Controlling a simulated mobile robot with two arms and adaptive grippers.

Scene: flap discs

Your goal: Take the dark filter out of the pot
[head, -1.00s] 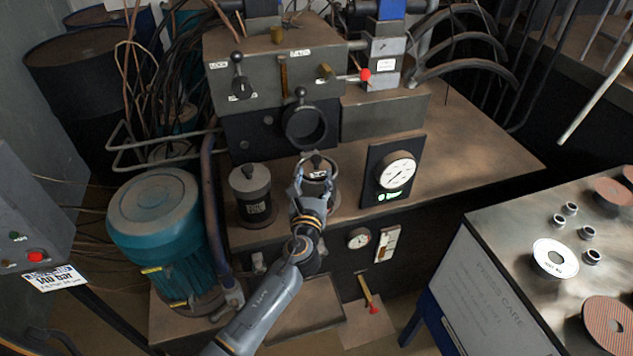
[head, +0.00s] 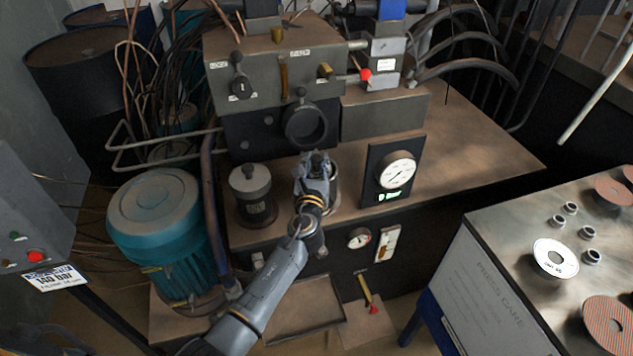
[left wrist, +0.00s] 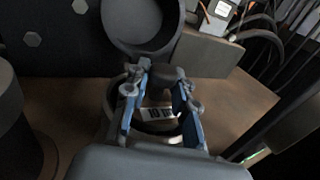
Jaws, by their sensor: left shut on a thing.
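The pot (head: 335,190) stands on the press bench, right of a similar dark lidded pot (head: 254,190). My left gripper (head: 315,160) is over the pot and hides most of it in the head view. In the left wrist view the two blue-lined fingers of the gripper (left wrist: 162,70) reach down on both sides of the dark filter (left wrist: 160,127), which carries a white label. The gripper is shut on the filter. The pot's rim shows around it, and I cannot tell whether the filter has lifted. My right gripper is not in view.
The press's dark round port (head: 305,126) is just behind the gripper. A pressure gauge (head: 397,172) stands close on the right. A teal motor (head: 160,225) is at the left. A steel table (head: 500,230) with discs and small rings is at the right.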

